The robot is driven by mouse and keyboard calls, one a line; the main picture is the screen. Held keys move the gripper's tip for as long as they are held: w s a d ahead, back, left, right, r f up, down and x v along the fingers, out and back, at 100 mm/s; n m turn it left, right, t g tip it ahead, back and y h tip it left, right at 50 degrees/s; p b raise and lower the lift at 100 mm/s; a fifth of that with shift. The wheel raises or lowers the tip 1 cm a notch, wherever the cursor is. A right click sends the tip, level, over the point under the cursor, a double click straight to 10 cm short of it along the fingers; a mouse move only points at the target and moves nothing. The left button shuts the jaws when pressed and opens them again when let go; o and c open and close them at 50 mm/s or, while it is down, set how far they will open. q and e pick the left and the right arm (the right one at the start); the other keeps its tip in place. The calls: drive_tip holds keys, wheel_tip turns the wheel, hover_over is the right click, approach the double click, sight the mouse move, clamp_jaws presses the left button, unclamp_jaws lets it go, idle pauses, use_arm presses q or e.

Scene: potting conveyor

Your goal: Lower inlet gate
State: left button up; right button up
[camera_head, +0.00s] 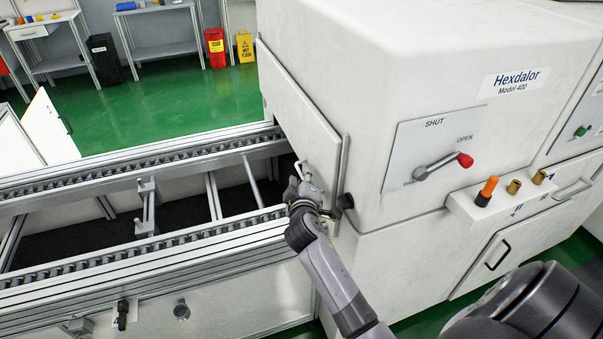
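The inlet gate (298,108) is a pale upright plate on the left face of the white Hexdalor machine, where the conveyor enters. A dark gap shows under its lower edge, above the conveyor bed. A small pale handle (299,168) shows near its lower near corner. My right gripper (302,182) is at this corner, at or very close to the handle. Its fingers are small and partly hidden, so I cannot tell whether they are shut or touching it. My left gripper is not in view.
The roller conveyor (150,235) runs left from the gate. A red-knobbed lever (442,166) on the machine's front panel points toward OPEN. A black knob (346,201) sits beside my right wrist. An orange-topped control (487,190) stands on a ledge to the right.

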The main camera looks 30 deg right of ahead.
drive_tip(key=shift+x, duration=1.05)
drive_tip(key=shift+c, duration=0.4)
clamp_jaws()
